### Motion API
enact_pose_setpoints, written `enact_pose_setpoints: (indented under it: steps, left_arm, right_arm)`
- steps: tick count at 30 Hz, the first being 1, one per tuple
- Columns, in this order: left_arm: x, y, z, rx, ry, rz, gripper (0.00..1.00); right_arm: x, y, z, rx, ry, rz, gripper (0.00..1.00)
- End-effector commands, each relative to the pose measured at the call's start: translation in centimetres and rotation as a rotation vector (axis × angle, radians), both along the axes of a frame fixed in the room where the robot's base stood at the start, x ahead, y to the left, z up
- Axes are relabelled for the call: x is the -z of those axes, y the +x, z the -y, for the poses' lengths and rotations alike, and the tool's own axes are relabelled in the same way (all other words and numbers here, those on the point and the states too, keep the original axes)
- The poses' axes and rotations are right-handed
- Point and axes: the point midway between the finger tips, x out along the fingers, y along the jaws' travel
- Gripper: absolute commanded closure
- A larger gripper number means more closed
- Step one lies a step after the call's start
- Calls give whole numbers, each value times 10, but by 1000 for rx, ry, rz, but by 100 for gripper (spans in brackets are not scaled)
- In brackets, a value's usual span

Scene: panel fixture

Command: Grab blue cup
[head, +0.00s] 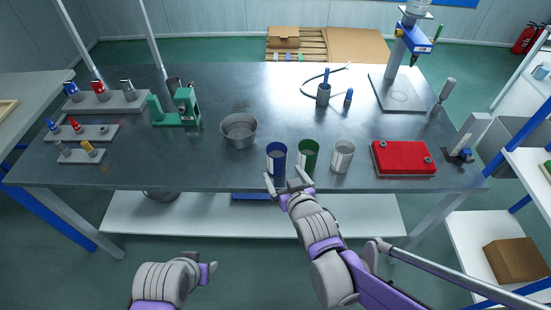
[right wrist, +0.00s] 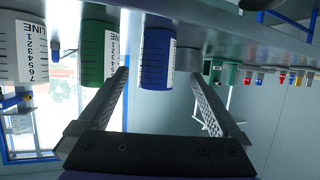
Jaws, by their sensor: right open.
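The blue cup (head: 276,158) stands upright near the front edge of the metal table, left of a green cup (head: 308,155) and a white cup (head: 342,156). My right gripper (head: 286,181) is open and empty at the table's front edge, just in front of the blue cup. In the right wrist view, which looks upside down, the blue cup (right wrist: 157,58) appears between the two spread fingers, beyond their tips. The green cup (right wrist: 98,52) is beside one finger there. My left gripper (head: 207,272) is low at the left, away from the table, its fingers not clear.
A metal bowl (head: 239,130) stands left of the blue cup, and a red box (head: 403,158) lies to the right. A green press (head: 182,108) and racks of small parts (head: 108,101) are at the left. A shelf (head: 350,212) runs below the table.

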Motion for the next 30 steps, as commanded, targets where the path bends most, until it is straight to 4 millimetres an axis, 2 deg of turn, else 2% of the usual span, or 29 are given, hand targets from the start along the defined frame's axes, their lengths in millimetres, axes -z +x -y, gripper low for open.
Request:
enact_pose_setpoints:
  steps: [3,11,19,23,29,30]
  left_arm:
    - [4,0,0,0,0,-1,50]
    - [7,0,0,0,0,-2,50]
    - [13,-1,0,0,0,-4,50]
    - [13,-1,0,0,0,-4,50]
    - [13,-1,0,0,0,-4,50]
    - [13,-1,0,0,0,-4,50]
  right_arm:
    - [9,18,-5,1,-1,-1,0]
    - [17,37,-10,1,0,-2,0]
    - [31,73,-18,1,-1,-2,0]
    - [34,80,-20,1,-1,-2,0]
    - [34,80,-20,1,-1,-2,0]
    - [34,80,-20,1,-1,-2,4]
